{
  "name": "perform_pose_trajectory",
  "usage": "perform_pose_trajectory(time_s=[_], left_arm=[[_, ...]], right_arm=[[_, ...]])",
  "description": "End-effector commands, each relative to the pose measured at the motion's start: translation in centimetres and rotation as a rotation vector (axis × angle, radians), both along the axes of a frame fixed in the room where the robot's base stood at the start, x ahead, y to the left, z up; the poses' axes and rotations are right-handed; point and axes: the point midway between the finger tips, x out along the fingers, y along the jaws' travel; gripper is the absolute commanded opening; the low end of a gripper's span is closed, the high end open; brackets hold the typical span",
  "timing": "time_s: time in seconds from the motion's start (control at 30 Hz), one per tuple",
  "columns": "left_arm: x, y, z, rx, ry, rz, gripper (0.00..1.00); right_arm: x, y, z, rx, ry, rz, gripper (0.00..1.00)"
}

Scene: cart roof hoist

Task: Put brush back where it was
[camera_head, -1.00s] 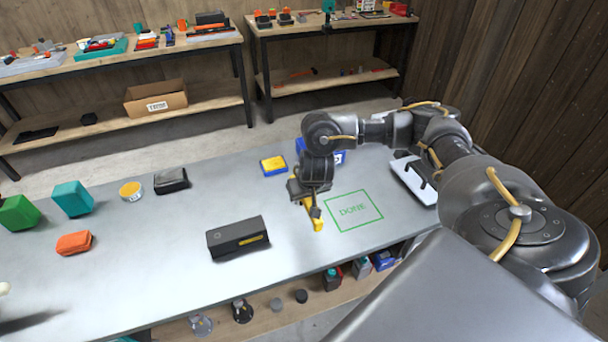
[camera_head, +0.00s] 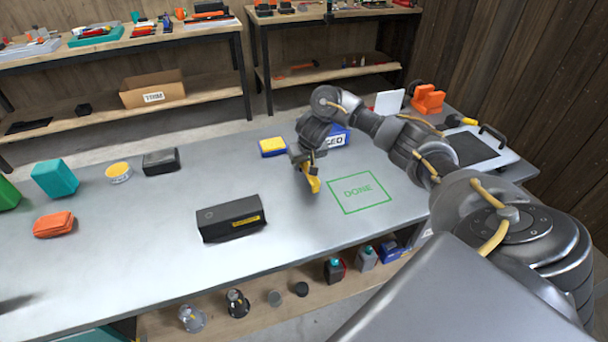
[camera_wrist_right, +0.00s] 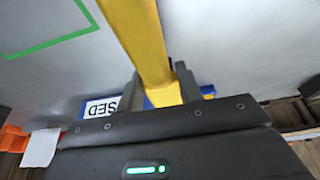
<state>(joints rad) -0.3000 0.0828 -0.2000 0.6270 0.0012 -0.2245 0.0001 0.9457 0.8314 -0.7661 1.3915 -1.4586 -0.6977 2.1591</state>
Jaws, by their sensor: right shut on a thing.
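My right gripper (camera_head: 306,164) is shut on a yellow, bar-like thing (camera_head: 313,183), which I take to be the brush. It hangs tilted down from the jaws above the grey table, left of the green DONE outline (camera_head: 359,191). In the right wrist view the yellow bar (camera_wrist_right: 137,35) runs between the two fingers (camera_wrist_right: 157,82) and out of the top of the picture. No bristles show clearly. My left gripper is not in view.
A black box (camera_head: 230,219) lies to the left. A dark-topped tray (camera_head: 470,148) and orange object (camera_head: 428,99) are at right.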

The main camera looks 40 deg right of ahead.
Motion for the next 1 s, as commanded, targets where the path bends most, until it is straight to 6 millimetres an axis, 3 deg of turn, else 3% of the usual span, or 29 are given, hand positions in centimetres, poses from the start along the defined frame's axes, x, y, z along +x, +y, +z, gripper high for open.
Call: perform_pose_trajectory(time_s=[0.13,0.27,0.37,0.77,0.8,0.93,1.0], left_arm=[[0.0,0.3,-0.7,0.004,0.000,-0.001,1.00],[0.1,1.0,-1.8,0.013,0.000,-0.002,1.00],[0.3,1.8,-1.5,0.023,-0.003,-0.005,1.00],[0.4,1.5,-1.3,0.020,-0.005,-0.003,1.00],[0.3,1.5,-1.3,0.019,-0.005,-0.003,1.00],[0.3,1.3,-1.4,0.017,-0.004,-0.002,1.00],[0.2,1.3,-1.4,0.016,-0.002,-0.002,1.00]], right_arm=[[0.3,-0.2,-0.7,0.002,0.000,-0.002,0.11],[0.3,-0.3,-2.7,0.002,0.005,-0.001,0.11],[0.3,-0.3,-3.5,0.000,0.003,-0.001,0.11],[0.4,-0.3,-3.9,0.001,0.002,0.000,0.11],[0.4,-0.3,-3.9,0.000,0.001,0.000,0.41],[0.4,-0.3,-3.9,0.000,0.001,0.000,0.58],[0.4,-0.3,-3.9,0.000,0.001,0.000,0.58]])
